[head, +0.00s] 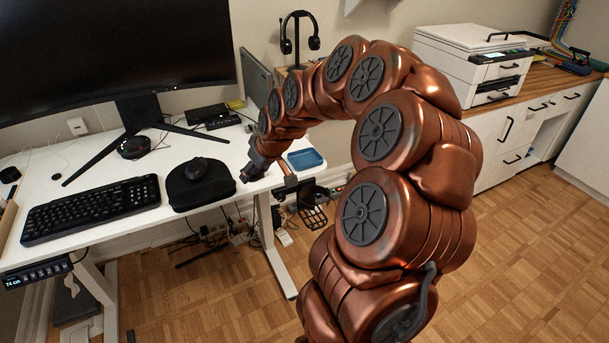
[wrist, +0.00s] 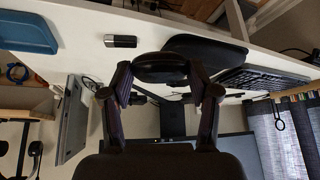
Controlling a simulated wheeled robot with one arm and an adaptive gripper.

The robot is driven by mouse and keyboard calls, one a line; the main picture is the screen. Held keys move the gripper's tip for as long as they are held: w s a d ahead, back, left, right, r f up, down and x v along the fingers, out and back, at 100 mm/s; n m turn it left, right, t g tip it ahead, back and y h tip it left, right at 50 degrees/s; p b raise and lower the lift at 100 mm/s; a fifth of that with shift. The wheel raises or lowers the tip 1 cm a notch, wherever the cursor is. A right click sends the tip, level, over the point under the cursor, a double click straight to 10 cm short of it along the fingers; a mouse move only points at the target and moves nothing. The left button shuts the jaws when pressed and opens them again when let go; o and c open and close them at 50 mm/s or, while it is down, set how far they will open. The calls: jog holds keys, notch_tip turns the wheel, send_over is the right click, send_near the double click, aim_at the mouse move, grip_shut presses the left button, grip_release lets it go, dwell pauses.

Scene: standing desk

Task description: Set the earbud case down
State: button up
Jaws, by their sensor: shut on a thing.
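In the wrist view, my gripper (wrist: 160,75) has its two fingers closed on the sides of a dark, rounded earbud case (wrist: 160,66). The case lies across between the fingertips. In the head view, my gripper (head: 247,176) is over the right end of the white desk (head: 215,147), between the mouse mat and the blue tray. The case is hard to make out there against the dark fingers. I cannot tell whether it touches the desk top.
A blue tray (head: 305,159) sits at the desk's right end. A black mat (head: 200,190) with a mouse (head: 196,168) and a keyboard (head: 92,208) lie left of my gripper. A small black-and-silver item (wrist: 120,41) lies on the desk near the case. The monitor (head: 110,50) stands behind.

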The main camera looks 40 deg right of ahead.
jog(key=s+d+f+b, duration=0.35)
jog(key=s+d, duration=0.45)
jog(key=d, duration=0.3)
send_over(298, 158)
jog(key=s, duration=0.3)
jog(key=shift+w+a+f+p, duration=0.15)
jog(key=shift+a+f+p, duration=0.15)
jog(key=shift+p, duration=0.05)
jog(key=shift+w+d, duration=0.25)
jog(key=shift+f, duration=1.9)
jog(key=o, duration=1.3)
jog(key=shift+r, duration=0.15)
jog(key=shift+c, duration=0.2)
jog(key=shift+r, duration=0.15)
